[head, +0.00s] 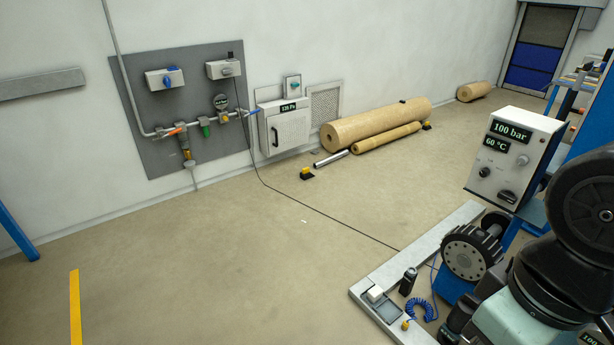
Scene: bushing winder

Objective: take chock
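My arm shows at the lower right, well to the right of the near chock. My gripper's fingers cannot be made out in this view.
A large tan roll (375,122), a thinner roll (388,138) and a metal tube (331,159) lie along the wall. A thin black cable (318,210) crosses the floor. A pale machine frame (418,250) stands right. The floor at centre left is clear.

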